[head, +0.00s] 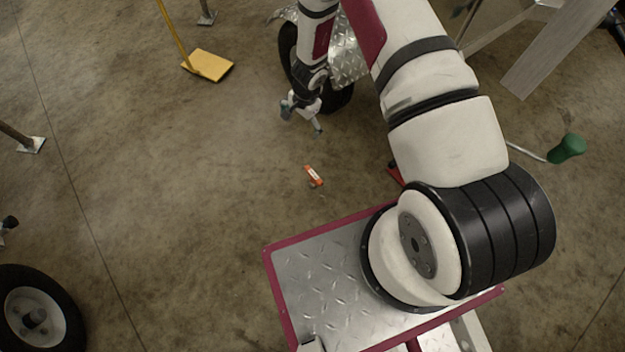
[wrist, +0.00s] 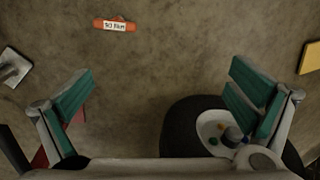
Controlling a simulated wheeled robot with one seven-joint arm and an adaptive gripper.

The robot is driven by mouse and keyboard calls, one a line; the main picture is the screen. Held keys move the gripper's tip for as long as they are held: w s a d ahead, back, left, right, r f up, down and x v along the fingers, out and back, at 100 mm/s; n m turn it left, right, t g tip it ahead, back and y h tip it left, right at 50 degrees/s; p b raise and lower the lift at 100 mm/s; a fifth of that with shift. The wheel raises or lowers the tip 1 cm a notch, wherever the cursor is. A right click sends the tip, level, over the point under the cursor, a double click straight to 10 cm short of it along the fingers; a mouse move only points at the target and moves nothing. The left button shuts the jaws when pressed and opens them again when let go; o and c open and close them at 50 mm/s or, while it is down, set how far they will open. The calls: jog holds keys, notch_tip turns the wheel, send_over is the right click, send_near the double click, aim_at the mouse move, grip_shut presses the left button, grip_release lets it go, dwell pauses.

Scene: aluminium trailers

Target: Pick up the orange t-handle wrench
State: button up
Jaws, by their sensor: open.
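The orange t-handle wrench (head: 313,175) lies on the concrete floor in the middle of the head view, in front of the metal plate. In the wrist view its orange handle (wrist: 115,25) with a white label is near the top, left of centre, beyond the fingertips. My gripper (head: 302,119) is above the floor, up and slightly left of the wrench in the head view. In the wrist view my gripper (wrist: 160,95) has its two green-padded fingers wide apart, with only bare floor and a tyre between and behind them. Nothing touches the wrench.
A trailer tyre (head: 335,97) stands close behind my gripper; it also shows below the fingers in the wrist view (wrist: 178,125). A yellow foot plate (head: 208,66) on a pole stands upper left. A green-handled crank (head: 567,148) is at right. The floor around the wrench is clear.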

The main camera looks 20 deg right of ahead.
jog(key=m+g+h+b, duration=0.1)
jog(key=m+b, duration=0.1)
send_near(313, 174)
notch_tip(313, 174, down, 5)
jog(key=b, duration=0.3)
jog(key=shift+w+r, duration=0.15)
jog(key=shift+f+b, duration=1.6)
jog(key=shift+f, duration=1.45)
jog(key=c, duration=1.5)
